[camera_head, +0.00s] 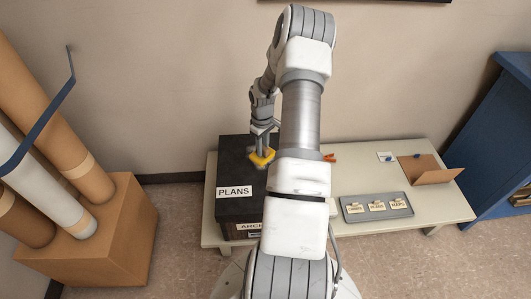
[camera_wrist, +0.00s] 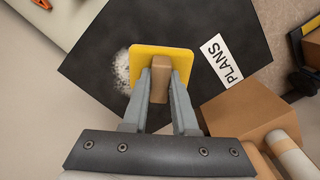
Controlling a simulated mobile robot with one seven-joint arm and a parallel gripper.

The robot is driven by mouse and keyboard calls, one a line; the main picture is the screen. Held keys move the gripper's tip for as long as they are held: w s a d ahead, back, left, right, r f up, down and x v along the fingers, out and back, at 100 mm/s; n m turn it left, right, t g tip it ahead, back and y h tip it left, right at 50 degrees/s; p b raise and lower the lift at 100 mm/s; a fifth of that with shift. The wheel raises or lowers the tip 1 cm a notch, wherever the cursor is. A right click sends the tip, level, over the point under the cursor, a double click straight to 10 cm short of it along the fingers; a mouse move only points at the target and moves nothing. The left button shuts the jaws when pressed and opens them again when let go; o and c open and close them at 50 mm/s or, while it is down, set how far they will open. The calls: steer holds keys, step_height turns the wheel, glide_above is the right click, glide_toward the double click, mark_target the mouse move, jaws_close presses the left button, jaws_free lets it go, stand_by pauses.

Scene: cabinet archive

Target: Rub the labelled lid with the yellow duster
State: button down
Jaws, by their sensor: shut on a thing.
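The labelled lid (camera_head: 233,174) is the dark top of a box on the low bench, with a white PLANS label (camera_head: 234,192) near its front left edge. The lid fills the middle of the wrist view (camera_wrist: 185,30), where a whitish dusty patch (camera_wrist: 122,72) shows just left of the duster. The yellow duster (camera_head: 262,158) has a yellow pad (camera_wrist: 182,62) and a brown grip block (camera_wrist: 160,78). My gripper (camera_head: 263,150) is shut on the brown block, with the pad over the lid. I cannot tell whether the pad touches the lid. The pad may hide more of the patch.
A grey tray (camera_head: 376,214) with several tagged cards lies on the bench (camera_head: 435,206) at right, near an open brown folder (camera_head: 430,170). An orange item (camera_head: 329,157) lies behind my arm. A cardboard box (camera_head: 100,240) with tall rolls stands left. A blue cabinet (camera_head: 490,140) is at right.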

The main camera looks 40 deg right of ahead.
steer(key=shift+s+d+f, duration=0.2)
steer(key=shift+d+f, duration=0.05)
steer(key=shift+d, duration=0.3)
steer(key=shift+f+b, duration=2.05)
steer(key=shift+f, duration=0.8)
steer(key=shift+f+b, duration=0.75)
steer(key=shift+f, duration=0.3)
